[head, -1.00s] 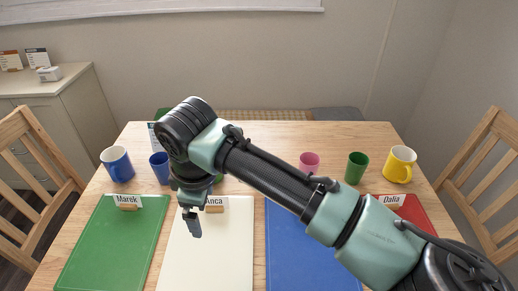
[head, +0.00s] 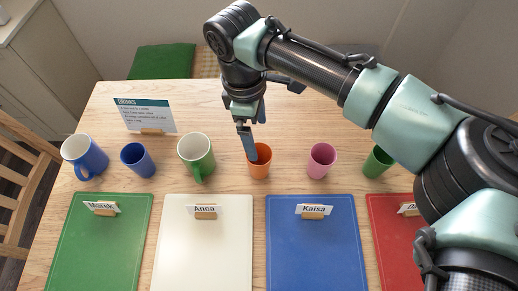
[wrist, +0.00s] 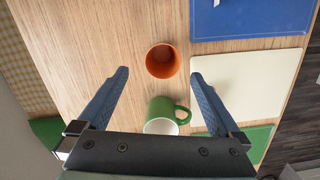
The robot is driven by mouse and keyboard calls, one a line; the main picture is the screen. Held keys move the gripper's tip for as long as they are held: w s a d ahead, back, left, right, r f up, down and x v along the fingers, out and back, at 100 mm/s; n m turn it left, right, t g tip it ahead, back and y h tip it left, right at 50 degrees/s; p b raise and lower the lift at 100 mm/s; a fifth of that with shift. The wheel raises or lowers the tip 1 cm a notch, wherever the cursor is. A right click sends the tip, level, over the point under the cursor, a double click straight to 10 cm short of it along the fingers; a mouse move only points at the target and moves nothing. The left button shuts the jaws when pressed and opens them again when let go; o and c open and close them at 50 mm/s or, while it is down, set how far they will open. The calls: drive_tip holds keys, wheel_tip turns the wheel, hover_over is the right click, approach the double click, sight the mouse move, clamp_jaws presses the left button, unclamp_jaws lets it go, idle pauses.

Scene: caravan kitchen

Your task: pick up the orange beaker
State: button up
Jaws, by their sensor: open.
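The orange beaker (head: 259,163) stands upright on the table, between the green mug and the pink beaker in the head view. My gripper (head: 252,140) is above it, and one finger overlaps its rim in that view. In the wrist view the orange beaker (wrist: 162,61) appears ahead of the two fingers, centred between their lines. There my gripper (wrist: 160,76) is open with nothing between its fingertips. I cannot tell the exact height of the fingertips above the beaker.
A green mug (head: 196,157) stands close left of the orange beaker, a pink beaker (head: 321,160) to its right. A blue beaker (head: 138,160) and blue mug (head: 86,157) stand farther left. A card (head: 146,115) stands behind. Coloured mats with name cards line the front.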

hover_over(261, 161)
drive_tip(key=s, duration=0.2)
wheel_tip(261, 161, down, 6)
drive_tip(key=shift+a+r, duration=0.15)
drive_tip(key=shift+s+f+b, duration=0.15)
drive_tip(key=shift+f+b, duration=0.25)
drive_tip(key=shift+f, duration=2.5)
drive_tip(key=c, duration=1.3)
